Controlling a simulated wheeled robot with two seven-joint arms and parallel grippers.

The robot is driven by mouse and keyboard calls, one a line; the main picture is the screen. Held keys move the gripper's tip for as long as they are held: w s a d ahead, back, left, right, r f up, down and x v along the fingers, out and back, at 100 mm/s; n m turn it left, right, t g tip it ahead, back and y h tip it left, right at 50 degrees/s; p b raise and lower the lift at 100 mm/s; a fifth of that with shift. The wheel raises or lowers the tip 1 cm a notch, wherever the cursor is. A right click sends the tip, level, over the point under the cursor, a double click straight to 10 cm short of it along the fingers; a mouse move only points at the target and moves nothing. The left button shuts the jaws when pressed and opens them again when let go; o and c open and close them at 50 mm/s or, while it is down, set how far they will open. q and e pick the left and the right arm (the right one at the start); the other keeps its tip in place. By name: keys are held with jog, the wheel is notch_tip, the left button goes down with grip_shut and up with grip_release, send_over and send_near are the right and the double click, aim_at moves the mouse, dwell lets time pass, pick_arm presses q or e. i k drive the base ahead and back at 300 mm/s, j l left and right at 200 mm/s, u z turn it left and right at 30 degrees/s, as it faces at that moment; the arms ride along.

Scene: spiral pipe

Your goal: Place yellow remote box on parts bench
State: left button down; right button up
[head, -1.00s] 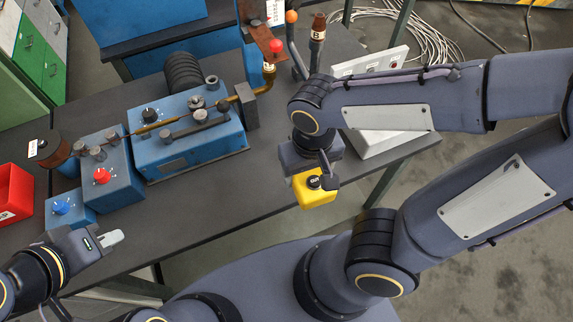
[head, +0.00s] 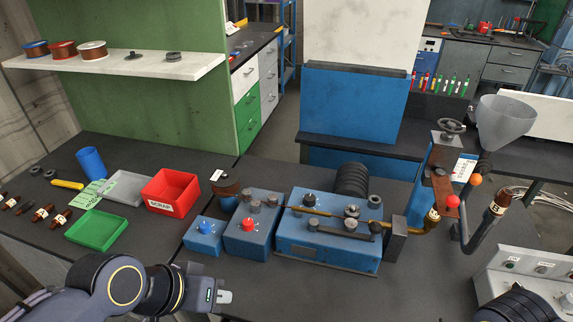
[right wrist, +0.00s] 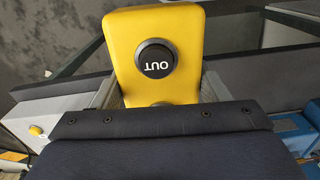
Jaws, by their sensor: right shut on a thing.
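The yellow remote box (right wrist: 155,85) shows in the right wrist view, with a round black button marked "OUT" on its face. My right gripper (right wrist: 160,92) is shut on it, one finger at each side. The box is out of the head view. The bench with trays and small parts (head: 150,226) fills the left of the head view; I take it as the parts bench. My left gripper (head: 224,297) is at the bottom of the head view, over the front of the dark bench top. Its jaw opening cannot be made out.
On the left bench are a red bin (head: 172,192), green tray (head: 97,230), grey tray (head: 125,188), blue cup (head: 91,163) and small brown parts. A blue machine (head: 325,243) stands right of them. A grey control box (head: 530,275) is at lower right.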

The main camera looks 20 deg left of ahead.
aim_at(142, 236)
jog(key=k+u, duration=0.25)
jog(key=u, duration=0.25)
jog(key=k+j+u, duration=0.15)
jog(key=u, duration=0.3)
jog(key=i+j+u, duration=0.4)
jog(key=j, duration=0.2)
jog(key=i+j+u, duration=0.35)
jog(key=i+j, duration=0.3)
jog(key=i, duration=0.15)
